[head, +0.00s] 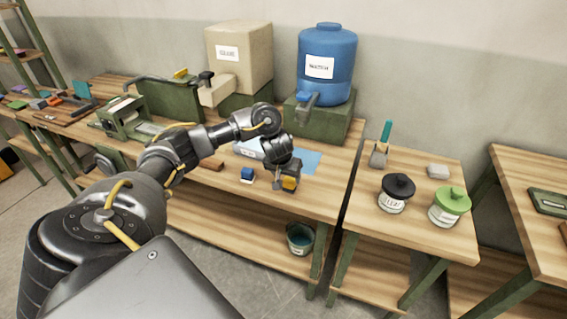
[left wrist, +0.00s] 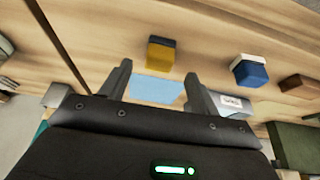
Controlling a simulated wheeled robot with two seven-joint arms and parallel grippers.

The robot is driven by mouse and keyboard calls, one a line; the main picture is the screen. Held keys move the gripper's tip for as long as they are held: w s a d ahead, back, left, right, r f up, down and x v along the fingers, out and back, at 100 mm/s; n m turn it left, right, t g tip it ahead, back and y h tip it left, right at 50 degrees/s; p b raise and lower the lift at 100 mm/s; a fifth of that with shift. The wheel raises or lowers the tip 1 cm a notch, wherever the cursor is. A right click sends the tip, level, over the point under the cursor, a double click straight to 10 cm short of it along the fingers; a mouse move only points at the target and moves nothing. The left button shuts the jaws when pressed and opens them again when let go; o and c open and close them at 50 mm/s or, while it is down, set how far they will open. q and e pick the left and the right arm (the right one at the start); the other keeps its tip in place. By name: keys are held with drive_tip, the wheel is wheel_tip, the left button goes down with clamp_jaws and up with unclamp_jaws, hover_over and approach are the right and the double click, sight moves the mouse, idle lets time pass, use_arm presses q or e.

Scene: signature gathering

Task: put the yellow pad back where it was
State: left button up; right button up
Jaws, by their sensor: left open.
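The yellow pad (head: 289,184) is a small yellow block with a dark layer, on the wooden bench at the front edge of a light blue sheet. In the left wrist view the yellow pad (left wrist: 161,54) sits just beyond the fingertips, between their lines. My left gripper (head: 283,177) is directly over or beside the pad in the head view. In the left wrist view its two fingers (left wrist: 156,80) are spread, with nothing between them but the blue sheet (left wrist: 157,89) below. My right gripper is in neither view.
A blue and white block (head: 247,174) stands left of the gripper, with a brown block (head: 212,164) further left. A blue barrel (head: 327,65) and a beige dispenser (head: 239,55) stand behind. Lidded jars (head: 397,193) stand on the bench to the right. A bucket (head: 300,239) sits on the lower shelf.

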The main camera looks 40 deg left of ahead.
use_arm(q)
drive_tip(key=p+v, duration=0.2)
drive_tip(key=v, duration=0.3)
drive_tip(key=shift+s+r, duration=0.1)
drive_tip(key=shift+r, duration=0.15)
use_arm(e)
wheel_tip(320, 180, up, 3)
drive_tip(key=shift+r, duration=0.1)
